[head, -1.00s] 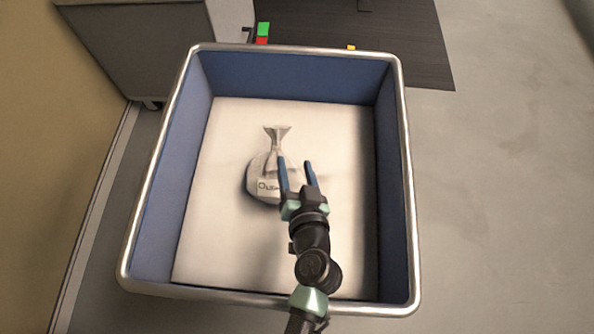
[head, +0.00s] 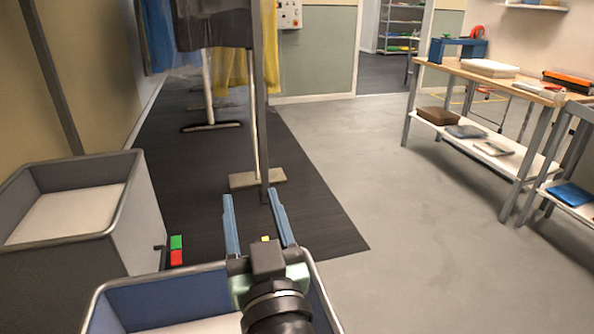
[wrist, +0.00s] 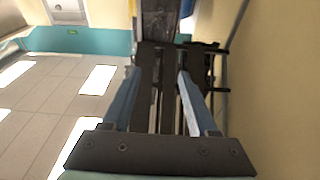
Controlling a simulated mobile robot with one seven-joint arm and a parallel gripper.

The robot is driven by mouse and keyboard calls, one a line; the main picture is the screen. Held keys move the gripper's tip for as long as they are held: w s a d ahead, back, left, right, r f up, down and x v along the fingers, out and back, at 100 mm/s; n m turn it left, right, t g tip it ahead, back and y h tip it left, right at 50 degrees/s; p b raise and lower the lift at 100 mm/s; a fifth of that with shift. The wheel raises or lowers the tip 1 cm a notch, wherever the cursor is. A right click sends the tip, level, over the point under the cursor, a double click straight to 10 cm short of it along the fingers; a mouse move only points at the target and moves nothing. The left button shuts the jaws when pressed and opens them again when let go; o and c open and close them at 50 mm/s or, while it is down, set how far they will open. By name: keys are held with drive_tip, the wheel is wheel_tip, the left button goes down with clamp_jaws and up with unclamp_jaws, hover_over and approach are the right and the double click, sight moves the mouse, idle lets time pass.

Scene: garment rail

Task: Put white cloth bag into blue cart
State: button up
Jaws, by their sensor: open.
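The blue cart (head: 165,299) is at the bottom of the head view, with its metal rim and part of its blue inner wall showing. Most of its inside is cut off by the frame edge or hidden by my arm. My gripper (head: 254,210) is raised above the cart, its two blue fingers apart and nothing between them. In the wrist view my gripper (wrist: 158,85) also shows open and empty. The white cloth bag is not in view now.
A grey cart (head: 75,240) stands at the left. A garment rail post (head: 258,130) with hanging yellow (head: 232,75) and dark garments is ahead on a dark mat (head: 310,215). A workbench (head: 490,75) is at the right. The grey floor between is clear.

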drive_tip(key=s+d+r+m+t+h, duration=0.1)
drive_tip(key=s+r, duration=0.3)
drive_tip(key=r, duration=0.5)
drive_tip(key=s+d+r+m+t+h, duration=0.1)
drive_tip(key=s+d+r+t+h, duration=0.1)
drive_tip(key=r, duration=0.7)
drive_tip(key=s+d+r+m+t+h, duration=0.1)
drive_tip(key=s+r+t, duration=0.4)
drive_tip(key=r, duration=0.5)
drive_tip(key=shift+s+d+h, duration=0.6)
drive_tip(key=shift+d+h, duration=0.2)
drive_tip(key=shift+d, duration=0.15)
wheel_tip(320, 180, up, 24)
drive_tip(key=p, duration=2.4)
drive_tip(key=shift+r, duration=0.15)
drive_tip(key=shift+a, duration=0.1)
